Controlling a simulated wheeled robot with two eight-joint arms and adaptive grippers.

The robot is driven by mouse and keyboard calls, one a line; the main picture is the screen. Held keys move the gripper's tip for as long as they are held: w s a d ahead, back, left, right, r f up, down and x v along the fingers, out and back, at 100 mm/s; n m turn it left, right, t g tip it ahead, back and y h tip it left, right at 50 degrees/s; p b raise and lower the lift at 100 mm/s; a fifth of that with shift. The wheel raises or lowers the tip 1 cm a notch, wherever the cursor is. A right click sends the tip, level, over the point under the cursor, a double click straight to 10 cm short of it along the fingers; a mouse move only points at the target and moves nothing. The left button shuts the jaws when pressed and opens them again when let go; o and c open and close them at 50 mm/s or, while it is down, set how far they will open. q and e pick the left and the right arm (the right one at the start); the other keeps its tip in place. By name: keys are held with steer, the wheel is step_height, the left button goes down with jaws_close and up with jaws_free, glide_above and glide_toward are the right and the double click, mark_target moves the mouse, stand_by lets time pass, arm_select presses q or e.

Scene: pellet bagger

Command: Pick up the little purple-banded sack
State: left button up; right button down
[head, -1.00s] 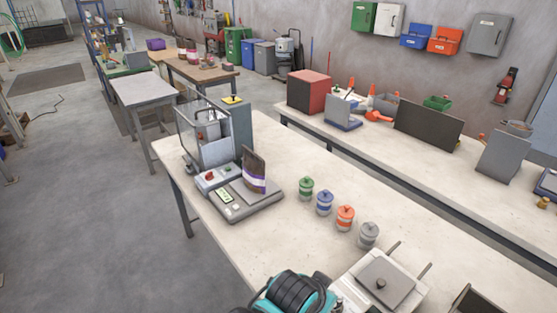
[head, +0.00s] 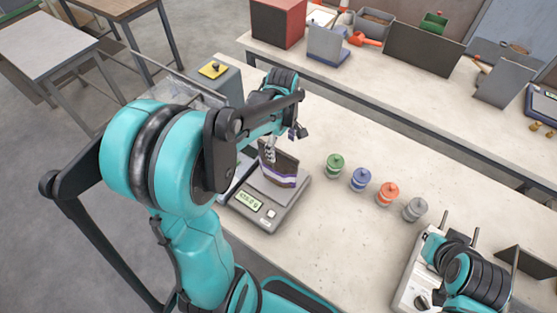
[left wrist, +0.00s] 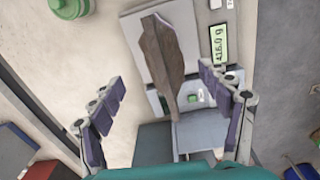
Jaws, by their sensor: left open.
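The little purple-banded sack (head: 279,172) stands on the scale (head: 252,205), a brown pouch with a purple and white band. In the left wrist view the brown top of the sack (left wrist: 166,52) lies between and beyond the fingertips. My left gripper (head: 284,143) is over the sack's top in the head view, partly hidden by my own arm. Its fingers stand wide apart in the left wrist view (left wrist: 160,105), with nothing between the pads. The scale's display (left wrist: 219,45) reads about 416.0 g. My right arm shows at the lower right, but its gripper does not.
Green (head: 335,166), blue (head: 360,179), orange (head: 387,193) and grey (head: 415,209) lidded jars stand in a row right of the scale. Bare tabletop lies between the scale and the jars.

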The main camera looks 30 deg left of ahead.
mark_target(278, 158)
arm_select(q)
steer(key=shift+w+a+f+n, duration=0.2)
steer(key=shift+a+n, duration=0.1)
steer(key=shift+a, duration=0.2)
steer(key=shift+a+f, duration=0.1)
steer(key=shift+f, duration=0.2)
steer(key=f, duration=0.3)
steer(key=f+b, duration=0.1)
steer(key=f, duration=0.3)
steer(key=shift+s+a, duration=0.15)
steer(key=shift+s, duration=0.05)
steer(key=shift+r, duration=0.1)
steer(key=c, duration=1.8)
arm_select(e)
steer(key=shift+a+f, duration=0.15)
steer(key=shift+f, duration=0.35)
